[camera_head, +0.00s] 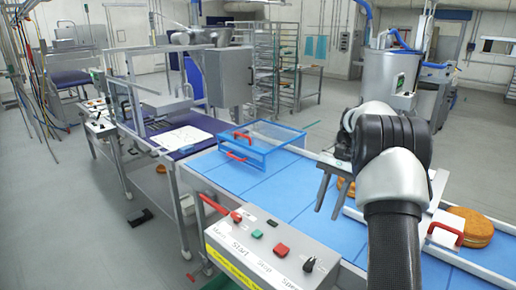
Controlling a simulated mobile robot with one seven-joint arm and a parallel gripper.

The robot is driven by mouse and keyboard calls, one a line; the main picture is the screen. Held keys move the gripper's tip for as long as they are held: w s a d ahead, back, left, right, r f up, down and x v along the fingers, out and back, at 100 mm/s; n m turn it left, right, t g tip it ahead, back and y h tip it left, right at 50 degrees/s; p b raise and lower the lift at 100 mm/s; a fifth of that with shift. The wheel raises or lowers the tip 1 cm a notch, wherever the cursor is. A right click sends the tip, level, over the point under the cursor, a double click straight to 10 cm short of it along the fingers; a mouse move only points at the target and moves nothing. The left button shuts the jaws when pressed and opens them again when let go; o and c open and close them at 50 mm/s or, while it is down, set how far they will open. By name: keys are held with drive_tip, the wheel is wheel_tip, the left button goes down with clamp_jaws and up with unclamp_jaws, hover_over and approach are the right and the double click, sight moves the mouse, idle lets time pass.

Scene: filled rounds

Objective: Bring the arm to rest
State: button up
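My arm reaches in from the bottom right, bends at a black and silver joint and ends over the blue conveyor belt (240,178). My gripper (328,211) points down, with its two grey fingers apart and blue belt showing between them. I see nothing held in it. A golden-brown round (347,188) lies on the belt just right of the fingers, partly hidden by my arm. Another stacked round (474,228) sits farther right, beside a white guide with a red handle. Whether the fingers touch anything is hard to tell.
A control box (268,245) with buttons and a knob stands at the near edge. A blue-framed clear guard (262,144) with red handles spans the belt at the left. A metal rail (431,238) runs along the right. Open belt lies left of my gripper.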

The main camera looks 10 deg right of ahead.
drive_tip(key=s+a+r+n+t+h, duration=0.1)
drive_tip(key=s+a+r+n+t, duration=0.1)
drive_tip(key=s+a+r, duration=0.5)
drive_tip(key=s+a+r+n+t+h, duration=0.1)
drive_tip(key=s+a+r+n+t, duration=0.2)
drive_tip(key=r, duration=0.5)
drive_tip(key=s+a+n+t, duration=0.1)
drive_tip(key=s+a+n, duration=0.1)
drive_tip(key=s, duration=0.7)
drive_tip(key=s+a+f+n+t+h, duration=0.1)
drive_tip(key=s+a+n+t, duration=0.1)
drive_tip(key=s, duration=0.7)
drive_tip(key=shift+a+f+n, duration=0.3)
drive_tip(key=shift+a+n, duration=0.2)
drive_tip(key=shift+a, duration=0.4)
drive_tip(key=shift+w, duration=0.1)
